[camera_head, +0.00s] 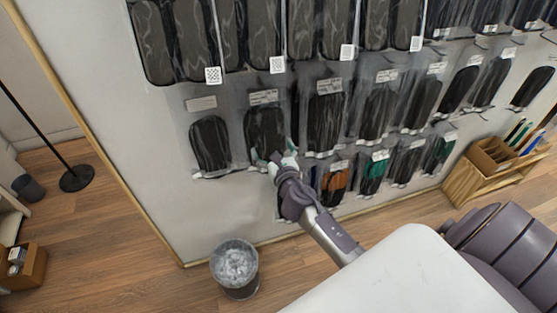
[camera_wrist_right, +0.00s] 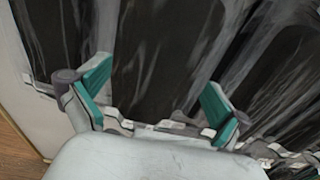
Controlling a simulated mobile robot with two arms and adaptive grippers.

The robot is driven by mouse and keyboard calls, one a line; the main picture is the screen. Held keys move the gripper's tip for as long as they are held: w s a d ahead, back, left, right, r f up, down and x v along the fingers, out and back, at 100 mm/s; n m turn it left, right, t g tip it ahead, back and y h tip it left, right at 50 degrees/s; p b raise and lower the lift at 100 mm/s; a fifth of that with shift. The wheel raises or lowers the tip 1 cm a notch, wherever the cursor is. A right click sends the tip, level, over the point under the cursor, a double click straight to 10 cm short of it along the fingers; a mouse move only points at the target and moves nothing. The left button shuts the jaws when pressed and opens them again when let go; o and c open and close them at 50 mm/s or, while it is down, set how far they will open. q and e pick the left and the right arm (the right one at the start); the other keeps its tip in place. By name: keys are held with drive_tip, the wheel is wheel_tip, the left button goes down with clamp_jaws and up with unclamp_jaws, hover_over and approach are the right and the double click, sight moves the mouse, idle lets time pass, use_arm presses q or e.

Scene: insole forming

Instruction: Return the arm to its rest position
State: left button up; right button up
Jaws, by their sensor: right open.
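My right arm (camera_head: 325,228) reaches up from the lower right toward the wall of bagged insoles in the head view. My right gripper (camera_head: 271,157) is at the lower end of a dark insole in a clear bag (camera_head: 265,128) in the middle row. In the right wrist view, the two teal-padded fingers of my right gripper (camera_wrist_right: 154,88) stand wide apart with a dark bagged insole (camera_wrist_right: 165,55) behind and between them. Nothing is visibly gripped. I cannot tell whether the fingers touch the bag. My left gripper is not in view.
The white display panel (camera_head: 155,150) carries several rows of bagged insoles. A bin (camera_head: 235,268) stands on the floor below. A wooden organizer (camera_head: 487,165) is at the right. A black stand base (camera_head: 76,178) is at the left. Open floor lies left of the panel.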

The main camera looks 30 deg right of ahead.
drive_tip(key=v, duration=1)
drive_tip(key=s+a+f+m+g+y, duration=0.1)
drive_tip(key=s+f+m+g, duration=0.3)
drive_tip(key=f, duration=0.6)
drive_tip(key=s+a+f+m+g, duration=0.1)
drive_tip(key=s+f+m, duration=0.35)
drive_tip(key=f, duration=0.55)
drive_tip(key=s+f+m+g+y, duration=0.1)
drive_tip(key=s+f+m+g, duration=0.3)
drive_tip(key=f, duration=0.7)
drive_tip(key=s+a+f+m+g, duration=0.1)
drive_tip(key=s+f+m+g, duration=0.1)
drive_tip(key=s+f+m, duration=0.3)
drive_tip(key=s+a+f+m+g+y, duration=0.1)
drive_tip(key=s+f+m, duration=0.5)
drive_tip(key=s, duration=0.8)
drive_tip(key=s+a+f+m+g, duration=0.1)
drive_tip(key=s+f+m+g, duration=0.2)
drive_tip(key=s+f+m, duration=0.3)
drive_tip(key=s+m, duration=0.1)
drive_tip(key=s, duration=0.2)
drive_tip(key=shift+s+a+f+m+y+b, duration=0.15)
drive_tip(key=shift+a+m+y+b, duration=0.15)
drive_tip(key=shift+m+y+b, duration=0.1)
